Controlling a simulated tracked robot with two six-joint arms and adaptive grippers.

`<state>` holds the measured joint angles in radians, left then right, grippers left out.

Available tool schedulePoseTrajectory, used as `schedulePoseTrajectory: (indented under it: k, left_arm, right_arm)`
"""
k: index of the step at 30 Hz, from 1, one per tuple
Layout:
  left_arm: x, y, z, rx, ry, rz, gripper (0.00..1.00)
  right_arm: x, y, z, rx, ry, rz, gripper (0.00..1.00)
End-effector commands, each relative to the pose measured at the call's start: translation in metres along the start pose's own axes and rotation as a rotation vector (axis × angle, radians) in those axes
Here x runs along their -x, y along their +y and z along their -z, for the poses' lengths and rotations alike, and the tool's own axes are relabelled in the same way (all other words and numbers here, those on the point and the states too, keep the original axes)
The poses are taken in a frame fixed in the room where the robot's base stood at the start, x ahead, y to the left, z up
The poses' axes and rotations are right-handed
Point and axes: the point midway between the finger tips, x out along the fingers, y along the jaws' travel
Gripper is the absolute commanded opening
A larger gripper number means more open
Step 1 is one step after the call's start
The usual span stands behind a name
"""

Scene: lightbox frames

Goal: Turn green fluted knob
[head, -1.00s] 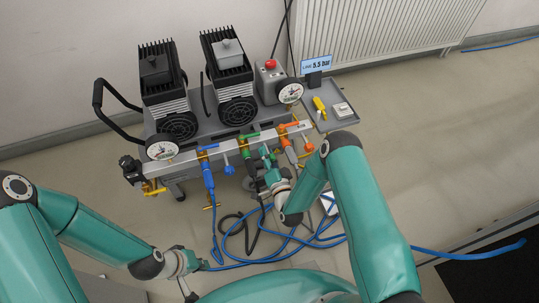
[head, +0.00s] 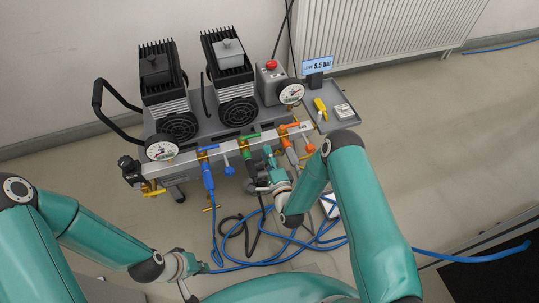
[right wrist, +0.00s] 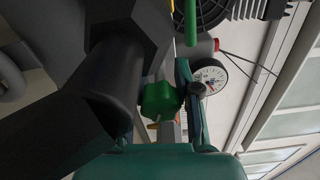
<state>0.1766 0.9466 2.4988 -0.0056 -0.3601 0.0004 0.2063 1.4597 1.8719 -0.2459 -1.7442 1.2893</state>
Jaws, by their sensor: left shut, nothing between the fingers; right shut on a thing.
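The green fluted knob (right wrist: 160,101) shows in the right wrist view, between the fingers of my right gripper (right wrist: 168,92). The right gripper is shut on it. In the head view my right gripper (head: 269,156) is at the front of the grey manifold bar (head: 185,164), and its fingers and arm hide the knob. A green lever (head: 246,136) sits on the bar just left of that gripper. My left gripper (head: 196,270) is shut and empty, low over the floor and well in front of the bar.
Blue (head: 208,180) and orange (head: 290,153) fittings flank the right gripper. Pressure gauges (head: 291,92) stand at both bar ends. Blue hoses (head: 255,263) loop across the floor near the left gripper. A tray (head: 325,121) is at the right.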

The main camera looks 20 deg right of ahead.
Motion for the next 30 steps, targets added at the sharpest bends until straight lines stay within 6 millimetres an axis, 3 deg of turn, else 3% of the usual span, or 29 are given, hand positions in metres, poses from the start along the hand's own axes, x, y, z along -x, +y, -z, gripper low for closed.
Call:
schedulePoseTrajectory:
  k: [15,16,20,30]
  left_arm:
    - [-0.0007,-0.0002,0.0,0.0,0.0,0.0,0.0]
    - [-0.0007,-0.0002,0.0,0.0,0.0,0.0,0.0]
    - [-0.0007,-0.0002,0.0,0.0,0.0,0.0,0.0]
    - [0.0,0.0,0.0001,0.0,0.0,0.0,0.0]
  right_arm:
    - [0.0004,0.0021,0.0051,-0.022,0.014,-0.005,0.0]
    - [0.0004,0.0022,0.0051,-0.022,0.014,-0.005,0.35]
    - [0.0004,0.0018,0.0041,-0.022,0.012,-0.004,0.56]
    - [0.0018,0.0012,0.0018,-0.022,0.005,-0.003,0.59]
